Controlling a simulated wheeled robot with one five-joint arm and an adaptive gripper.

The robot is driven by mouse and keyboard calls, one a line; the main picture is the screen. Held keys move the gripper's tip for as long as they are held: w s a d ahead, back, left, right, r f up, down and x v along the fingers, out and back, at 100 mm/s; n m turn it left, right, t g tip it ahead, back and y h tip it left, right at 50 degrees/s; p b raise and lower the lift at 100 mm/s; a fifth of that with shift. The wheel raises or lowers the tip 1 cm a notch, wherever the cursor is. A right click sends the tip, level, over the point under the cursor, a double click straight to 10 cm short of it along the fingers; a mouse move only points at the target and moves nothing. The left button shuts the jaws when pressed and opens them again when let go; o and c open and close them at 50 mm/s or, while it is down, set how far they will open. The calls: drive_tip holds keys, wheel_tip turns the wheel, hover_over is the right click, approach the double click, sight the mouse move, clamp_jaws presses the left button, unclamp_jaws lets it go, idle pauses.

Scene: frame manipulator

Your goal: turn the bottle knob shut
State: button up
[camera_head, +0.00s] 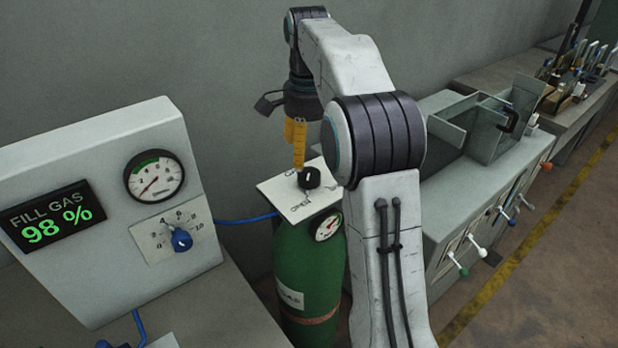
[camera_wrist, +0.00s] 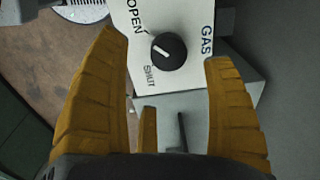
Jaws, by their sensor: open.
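The black bottle knob (camera_head: 309,178) sits on a white plate (camera_head: 286,199) above the green gas bottle (camera_head: 303,265). In the wrist view the knob (camera_wrist: 168,52) shows a white pointer mark aimed up and left, toward the OPEN side. SHUT is printed below left of the knob, and GAS is at the right. My gripper (camera_head: 299,160) points down at the knob, its orange fingertips just above and slightly left of it. In the wrist view my gripper (camera_wrist: 165,47) is open, with the knob between the fingertips. I cannot tell how deep the fingers reach around it.
A grey panel (camera_head: 100,250) at the left reads FILL GAS 98 %, with a round gauge (camera_head: 154,177) and a blue knob (camera_head: 181,240). A small gauge (camera_head: 327,226) is on the bottle. A bench with colored levers (camera_head: 470,240) stands at the right; a wall is behind.

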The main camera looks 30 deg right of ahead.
sight(309, 173)
drive_tip(key=shift+w+d+f+m, duration=0.6)
drive_tip(key=shift+w+f, duration=0.15)
drive_tip(key=shift+f, duration=0.1)
drive_tip(key=shift+f+b, duration=0.85)
drive_tip(key=shift+f, duration=2.7)
drive_tip(key=shift+c, duration=0.4)
drive_tip(key=c, duration=1.1)
drive_tip(key=shift+c, duration=0.2)
